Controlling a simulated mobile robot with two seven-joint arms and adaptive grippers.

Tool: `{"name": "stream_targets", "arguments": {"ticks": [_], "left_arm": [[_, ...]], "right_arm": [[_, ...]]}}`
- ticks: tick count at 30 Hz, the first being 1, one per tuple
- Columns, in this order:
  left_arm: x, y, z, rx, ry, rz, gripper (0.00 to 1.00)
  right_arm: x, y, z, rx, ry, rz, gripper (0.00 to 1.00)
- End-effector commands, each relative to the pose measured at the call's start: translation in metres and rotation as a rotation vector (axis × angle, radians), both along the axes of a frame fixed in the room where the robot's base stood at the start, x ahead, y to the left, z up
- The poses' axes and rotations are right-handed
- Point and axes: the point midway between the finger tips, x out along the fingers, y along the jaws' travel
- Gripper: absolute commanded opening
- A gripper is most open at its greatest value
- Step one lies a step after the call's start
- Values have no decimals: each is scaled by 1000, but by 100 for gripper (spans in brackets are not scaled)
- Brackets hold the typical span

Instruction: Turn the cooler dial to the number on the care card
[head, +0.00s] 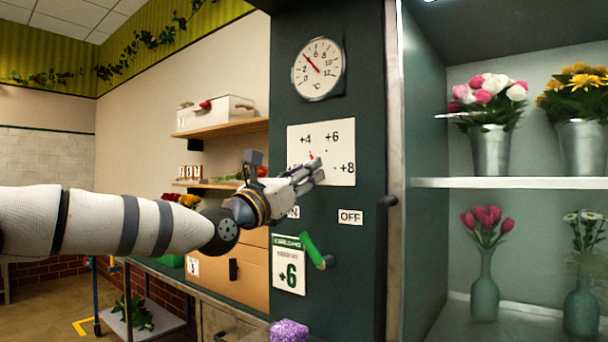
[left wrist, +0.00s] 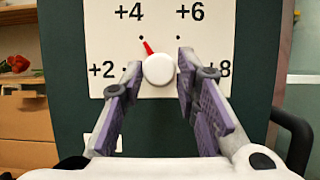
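The dial knob (left wrist: 158,70) is white and round on a white plate (left wrist: 108,50) marked +2, +4, +6 and +8. Its red pointer (left wrist: 147,47) aims up and left, at the dot by +4. The care card (head: 289,278) on the cooler's front shows a large +6. My left gripper (head: 318,172) is at the plate in the head view and hides most of the knob. In the left wrist view its open fingers (left wrist: 158,76) stand on either side of the knob, with a visible gap on each side. My right gripper is not in view.
A round thermometer (head: 318,68) hangs above the plate. Below are a green-handled lever (head: 314,251), an OFF label (head: 350,217) and a partly hidden ON label. A dark door handle (head: 384,265) stands to the right, beside shelves of flowers.

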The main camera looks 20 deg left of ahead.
Motion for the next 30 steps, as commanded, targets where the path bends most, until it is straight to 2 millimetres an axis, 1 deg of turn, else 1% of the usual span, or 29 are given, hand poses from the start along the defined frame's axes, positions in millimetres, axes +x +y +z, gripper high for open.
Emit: {"name": "stream_targets", "arguments": {"ticks": [1,2,3,10,14,20,30], "left_arm": [[0,0,0,0,0,0,10],[0,0,0,0,0,0,3],[0,0,0,0,0,0,0],[0,0,0,11,-4,1,0],[0,1,1,47,-17,0,0],[0,2,1,169,-61,1,0],[2,6,0,466,-167,3,0]], "right_arm": [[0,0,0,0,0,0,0],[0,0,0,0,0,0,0],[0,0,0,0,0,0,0],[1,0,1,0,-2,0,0],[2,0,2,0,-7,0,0],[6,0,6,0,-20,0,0],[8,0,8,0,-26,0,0]]}}
